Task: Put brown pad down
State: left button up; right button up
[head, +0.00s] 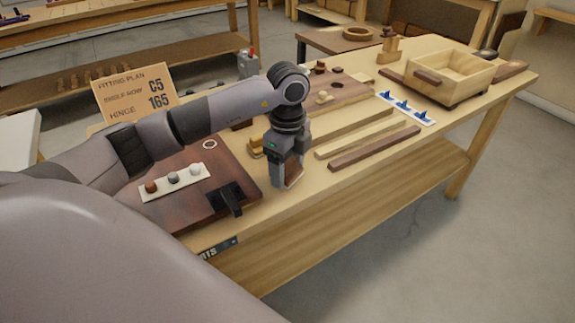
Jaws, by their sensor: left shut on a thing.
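My left gripper (285,186) reaches over the front part of the bench, pointing down, just right of the dark brown door panel (170,205). It is shut on a small brown piece, which looks like the brown pad (294,171); the fingers hide most of it. The gripper's tips are close to the bench top (315,190); I cannot tell whether the pad touches it. My right gripper is not in view.
On the panel are a white strip (173,182) with three round pieces and a black fitting (227,198). Long wooden strips (375,148) lie right of the gripper. Farther back are blue-clipped white strip (405,108) and a wooden drawer box (450,75). A sign (134,92) stands behind my arm.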

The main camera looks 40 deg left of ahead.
aim_at(288, 163)
pick_arm(q)
jog(key=o, duration=0.9)
jog(key=shift+f, duration=0.1)
jog(key=shift+o, duration=0.2)
jog(key=shift+r, duration=0.25)
notch_tip(288, 163, up, 12)
jog(key=p, duration=0.1)
jog(key=shift+d+f, duration=0.1)
jog(key=shift+f, duration=0.05)
